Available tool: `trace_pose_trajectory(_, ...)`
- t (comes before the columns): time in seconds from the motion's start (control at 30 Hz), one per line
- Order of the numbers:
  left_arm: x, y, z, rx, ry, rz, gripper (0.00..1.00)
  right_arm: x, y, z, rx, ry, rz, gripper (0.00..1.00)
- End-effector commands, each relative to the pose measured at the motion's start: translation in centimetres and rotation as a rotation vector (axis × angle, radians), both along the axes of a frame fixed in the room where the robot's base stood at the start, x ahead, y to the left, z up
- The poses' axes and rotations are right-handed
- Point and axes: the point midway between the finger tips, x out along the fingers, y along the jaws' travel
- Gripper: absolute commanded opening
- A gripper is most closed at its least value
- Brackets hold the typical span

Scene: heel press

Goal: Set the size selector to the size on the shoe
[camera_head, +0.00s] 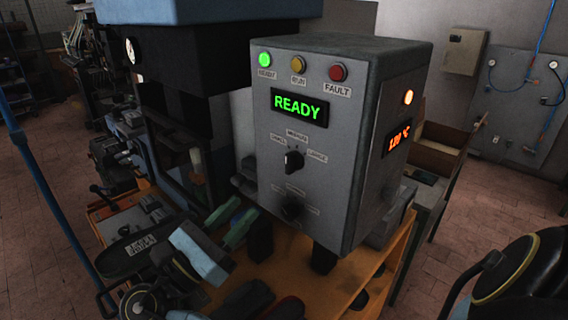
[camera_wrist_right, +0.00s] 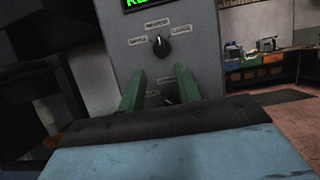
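The size selector is a black knob (camera_head: 294,160) on the grey control box, with labels that seem to read small, medium and large around it. It also shows in the right wrist view (camera_wrist_right: 160,45); its exact setting is too small to tell. A dark shoe-like piece (camera_head: 118,262) at lower left bears a pale label (camera_head: 140,244) that I cannot read. My right gripper (camera_head: 232,226) has green fingers, open and empty, below and left of the selector. In the right wrist view its fingers (camera_wrist_right: 160,88) stand apart, below the selector. My left gripper is not in view.
A second dark knob (camera_head: 292,208) sits lower on the control box (camera_head: 350,190), beyond my fingers. A lit READY display (camera_head: 298,106) and a green lamp (camera_head: 264,59) are above the selector. The dark press (camera_head: 175,110) stands at left. The orange bench edge (camera_head: 395,262) is below the box.

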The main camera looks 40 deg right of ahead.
Motion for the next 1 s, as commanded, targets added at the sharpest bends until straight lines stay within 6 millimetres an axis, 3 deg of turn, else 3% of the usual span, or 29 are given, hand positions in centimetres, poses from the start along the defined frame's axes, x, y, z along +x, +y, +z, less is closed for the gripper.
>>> trace_pose_trajectory(0.17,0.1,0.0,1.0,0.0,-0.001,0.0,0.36,0.2,-2.0,1.2,-0.009,0.003,-0.005,0.34)
trace_pose_trajectory(0.6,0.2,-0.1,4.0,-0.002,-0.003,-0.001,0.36,0.8,-10.1,4.5,-0.006,0.003,-0.002,0.34)
trace_pose_trajectory(0.8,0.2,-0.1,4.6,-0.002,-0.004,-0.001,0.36,1.0,-11.8,5.1,-0.004,0.003,-0.002,0.34)
trace_pose_trajectory(1.0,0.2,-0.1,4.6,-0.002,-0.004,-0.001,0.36,1.0,-12.2,5.1,-0.003,0.002,-0.002,0.34)
